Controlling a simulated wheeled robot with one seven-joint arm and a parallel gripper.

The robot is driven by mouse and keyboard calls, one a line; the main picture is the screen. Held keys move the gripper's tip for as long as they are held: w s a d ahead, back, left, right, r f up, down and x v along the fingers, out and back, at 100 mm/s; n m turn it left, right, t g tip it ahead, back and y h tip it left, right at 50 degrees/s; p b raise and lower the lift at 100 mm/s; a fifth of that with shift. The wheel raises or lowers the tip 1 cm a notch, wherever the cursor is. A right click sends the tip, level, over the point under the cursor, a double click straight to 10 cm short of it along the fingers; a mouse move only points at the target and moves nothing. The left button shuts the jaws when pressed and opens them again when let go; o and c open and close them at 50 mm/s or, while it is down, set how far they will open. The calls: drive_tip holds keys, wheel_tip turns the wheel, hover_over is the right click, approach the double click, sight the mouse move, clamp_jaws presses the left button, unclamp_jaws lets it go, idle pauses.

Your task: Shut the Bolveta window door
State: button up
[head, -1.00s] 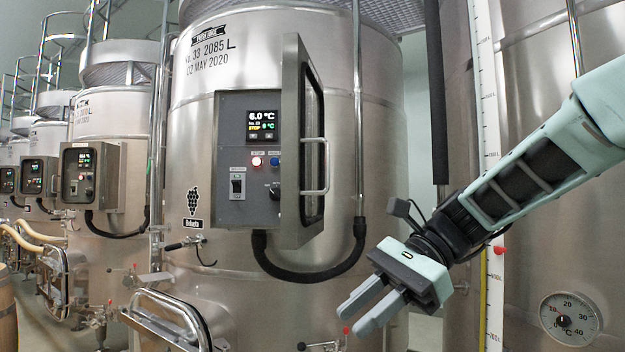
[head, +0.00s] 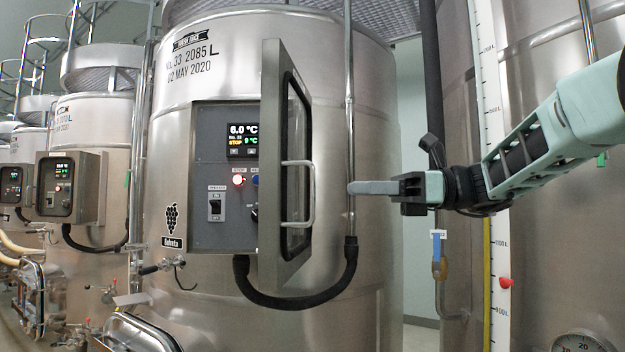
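The Bolveta control box (head: 220,215) is on the front of the large steel vat, above and right of a grape label reading "Bolveta" (head: 172,240). Its window door (head: 271,120) stands open, hinged out toward me, seen nearly edge-on. The door has a dark window and a bar handle (head: 309,195) on its right-hand face. My gripper (head: 350,188) is to the right of the handle, pointing left at about the handle's height, with a visible gap in the picture. Its fingers overlap in this view, so their opening cannot be made out. Nothing shows held.
A thick black hose (head: 300,304) loops below the box. A vertical steel pipe (head: 350,110) runs on the vat behind my fingertips. A scaled level gauge (head: 495,150) stands at the right. Other vats with closed boxes (head: 70,187) line the left.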

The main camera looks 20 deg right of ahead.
sight(313, 188)
drive_tip(key=shift+p+x, duration=1.3)
drive_tip(key=shift+x, duration=3.15)
drive_tip(key=shift+s, duration=0.1)
clamp_jaws()
